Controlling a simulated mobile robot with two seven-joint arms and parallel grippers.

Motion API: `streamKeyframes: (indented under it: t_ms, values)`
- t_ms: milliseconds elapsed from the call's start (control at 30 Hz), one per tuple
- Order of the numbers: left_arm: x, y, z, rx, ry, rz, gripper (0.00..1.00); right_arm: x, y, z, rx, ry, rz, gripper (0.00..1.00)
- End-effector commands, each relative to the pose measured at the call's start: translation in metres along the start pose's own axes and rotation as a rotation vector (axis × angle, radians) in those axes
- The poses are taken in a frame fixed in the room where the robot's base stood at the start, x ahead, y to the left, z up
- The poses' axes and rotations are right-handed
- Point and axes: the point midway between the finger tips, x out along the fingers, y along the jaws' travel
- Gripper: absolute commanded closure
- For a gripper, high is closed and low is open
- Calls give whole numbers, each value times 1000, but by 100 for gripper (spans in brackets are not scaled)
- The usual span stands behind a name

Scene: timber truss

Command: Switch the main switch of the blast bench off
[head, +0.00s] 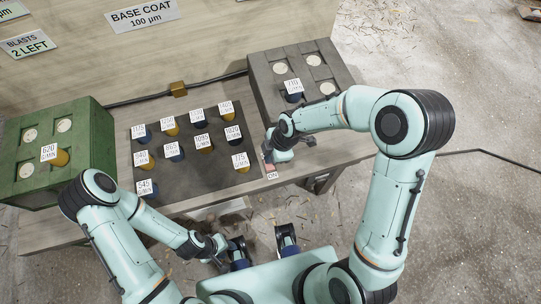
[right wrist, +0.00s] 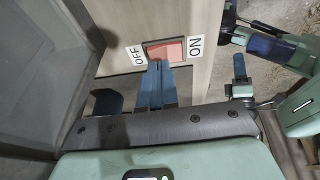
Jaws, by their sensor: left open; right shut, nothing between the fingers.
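Which side is pressed in I cannot tell. In the head view the switch (head: 268,169) shows small at the bench's front edge. My right gripper (right wrist: 158,66) is shut and empty, its blue fingertips at the switch's lower edge towards the OFF side; touching or just apart, I cannot tell. My left gripper (head: 259,245) is open and empty in front of the bench.
The bench top holds a dark mat (head: 200,180) with several labelled pots, a green block (head: 92,150) at left and a grey block (head: 262,80) at right. A dark cable (head: 140,98) runs along the back. Open floor lies to the right.

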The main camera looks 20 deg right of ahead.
Motion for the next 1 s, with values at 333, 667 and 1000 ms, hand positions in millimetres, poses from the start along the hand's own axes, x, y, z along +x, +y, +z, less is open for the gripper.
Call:
streamKeyframes:
  t_ms: [333,667,1000]
  values:
    - [0,0,0,0,0,0,57,5,1,2,0,0,1,100]
    - [-6,2,-1,1,2,1,57,12,5,4,25,-2,-84,100]
    - [-4,2,0,0,1,0,57,11,1,4,24,-2,-83,100]
